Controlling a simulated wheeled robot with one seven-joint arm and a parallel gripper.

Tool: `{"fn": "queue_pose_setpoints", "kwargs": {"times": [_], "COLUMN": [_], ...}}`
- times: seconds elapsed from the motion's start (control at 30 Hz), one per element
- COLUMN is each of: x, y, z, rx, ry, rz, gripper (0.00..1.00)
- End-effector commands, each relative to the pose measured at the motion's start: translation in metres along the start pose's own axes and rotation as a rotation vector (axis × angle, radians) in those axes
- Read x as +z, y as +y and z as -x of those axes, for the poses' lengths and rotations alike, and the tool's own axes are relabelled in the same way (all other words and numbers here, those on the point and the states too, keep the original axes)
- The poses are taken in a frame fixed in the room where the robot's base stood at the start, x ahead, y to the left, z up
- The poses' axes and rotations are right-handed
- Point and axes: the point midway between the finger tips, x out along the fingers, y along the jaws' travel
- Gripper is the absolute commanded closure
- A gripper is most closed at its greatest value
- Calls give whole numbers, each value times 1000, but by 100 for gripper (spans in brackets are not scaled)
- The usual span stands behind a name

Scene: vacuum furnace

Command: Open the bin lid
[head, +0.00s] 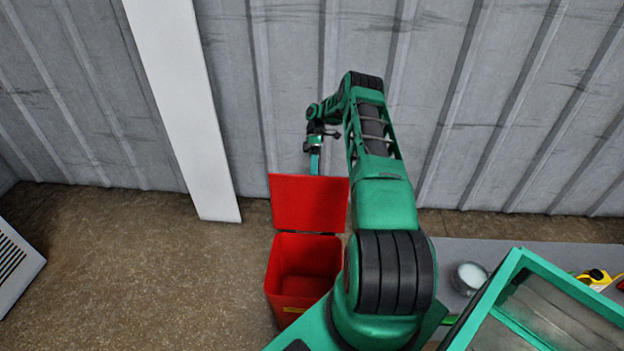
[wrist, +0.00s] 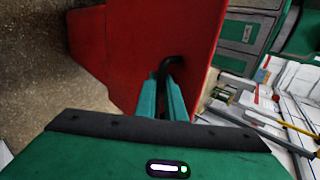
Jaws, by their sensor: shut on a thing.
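The red bin (head: 282,278) stands on the floor near the corrugated wall, its dark red inside visible from above. Its red lid (head: 308,203) is raised, standing roughly upright at the back edge of the bin. My gripper (head: 315,167) is at the top edge of the lid, reaching down from behind it. In the wrist view, my two green fingers (wrist: 163,95) are closed on a black curved handle (wrist: 172,64) on the red lid (wrist: 195,35). The handle is hidden behind the lid in the head view.
A white post (head: 182,105) stands left of the bin. Brown floor (head: 150,270) is clear to the left.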

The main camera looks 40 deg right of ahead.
Motion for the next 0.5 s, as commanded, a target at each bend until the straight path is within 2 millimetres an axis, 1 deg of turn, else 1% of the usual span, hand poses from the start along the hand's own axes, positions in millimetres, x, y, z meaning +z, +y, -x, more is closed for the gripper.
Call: {"fn": "queue_pose_setpoints", "kwargs": {"times": [0.03,0.37,0.4,0.43,0.47,0.5], "x": [-14,-2,-1,0,0,2], "y": [1,3,4,4,4,4], "z": [-1,3,3,4,4,4], "rx": [8,7,7,7,7,7], "ry": [12,25,25,26,26,27], "rz": [20,10,10,9,9,7], "gripper": [100,100,86,79,72,72]}}
